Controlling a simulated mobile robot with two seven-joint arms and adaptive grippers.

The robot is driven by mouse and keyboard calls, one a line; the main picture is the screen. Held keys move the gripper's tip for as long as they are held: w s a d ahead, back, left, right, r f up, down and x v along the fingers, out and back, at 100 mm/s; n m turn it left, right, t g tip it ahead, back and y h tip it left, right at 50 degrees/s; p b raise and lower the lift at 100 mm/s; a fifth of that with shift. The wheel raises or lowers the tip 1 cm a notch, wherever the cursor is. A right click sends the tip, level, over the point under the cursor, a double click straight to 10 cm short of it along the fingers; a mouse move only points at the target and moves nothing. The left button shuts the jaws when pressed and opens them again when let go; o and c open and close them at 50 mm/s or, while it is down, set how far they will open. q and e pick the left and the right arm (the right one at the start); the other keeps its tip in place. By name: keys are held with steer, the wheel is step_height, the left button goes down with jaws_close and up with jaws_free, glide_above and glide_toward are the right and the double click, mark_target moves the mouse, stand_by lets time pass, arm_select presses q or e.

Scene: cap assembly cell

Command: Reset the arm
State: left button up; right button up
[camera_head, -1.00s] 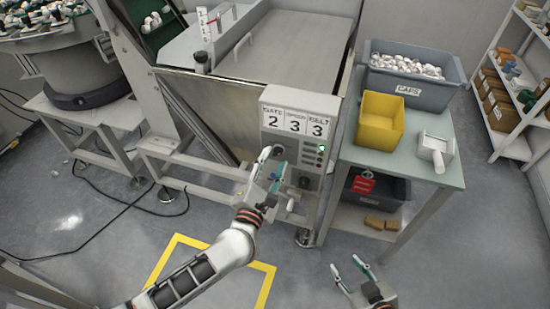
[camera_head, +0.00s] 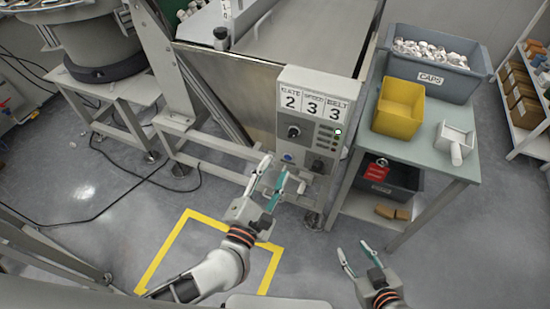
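My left arm reaches in from the lower left. Its gripper (camera_head: 269,182) is open and empty, with its two fingers apart in front of the lower part of the control panel (camera_head: 308,128). The panel shows the numbers 2, 3 and 3 under GATE, SPEED and BELT, with dark knobs and a column of small buttons. No contact between fingers and panel can be made out. My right gripper (camera_head: 354,259) is open and empty at the bottom right, over the floor in front of the table.
A green-topped table (camera_head: 424,160) at the right carries a grey CAPS bin (camera_head: 430,78), a yellow bin (camera_head: 399,106) and a white scoop (camera_head: 455,141). A dark bin with a red tag (camera_head: 377,171) is on its lower shelf. Yellow tape (camera_head: 168,246) marks the floor. Shelving (camera_head: 524,100) stands far right.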

arm_select(q)
steer(key=s+a+f+m+g+y, duration=0.1)
steer(key=s+a+f+m, duration=0.3)
steer(key=m, duration=0.5)
steer(key=s+a+f+m+g+y, duration=0.1)
steer(key=s+a+f+m+g, duration=0.2)
steer(key=s+a+f+m, duration=0.2)
steer(key=s+a+f+m+g+y, duration=0.1)
steer(key=s+a+f+m, duration=0.3)
steer(key=m, duration=0.9)
steer(key=a+f+g, duration=0.1)
steer(key=a+f, duration=0.2)
steer(key=f, duration=0.2)
steer(key=shift+s+a+f+m+g, duration=0.15)
steer(key=shift+a+f+m+g, duration=0.15)
stand_by(4.5)
